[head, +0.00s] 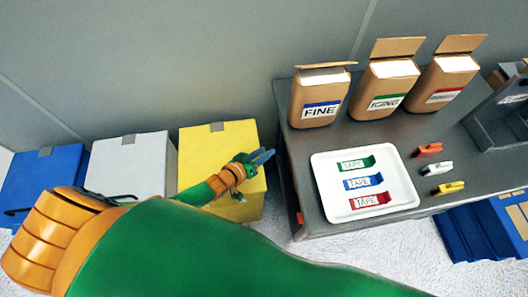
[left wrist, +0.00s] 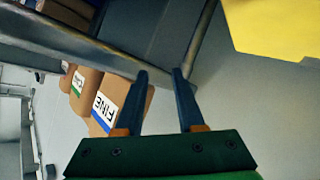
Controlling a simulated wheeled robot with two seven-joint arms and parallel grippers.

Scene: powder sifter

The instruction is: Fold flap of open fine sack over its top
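The fine sack (head: 318,98) is a brown bag with a blue-striped FINE label, standing upright at the table's back left. Its flap (head: 326,66) shows nearly edge-on as a thin strip at the back of the top, and the white top (head: 325,77) shows below it. My left gripper (head: 264,157) is off the table's left edge, above the yellow box, apart from the sack. In the left wrist view its blue fingers (left wrist: 160,73) are apart with nothing between them, and the fine sack (left wrist: 107,105) shows beyond, tilted in the picture. My right gripper is in no view.
Icing sack (head: 383,90) and a red-labelled sack (head: 440,88) stand right of the fine sack, flaps upright. A white tray (head: 327,188) holds tape strips. Three clips lie right of it. Yellow (head: 215,145), white (head: 128,160) and blue (head: 42,178) boxes stand left of the table.

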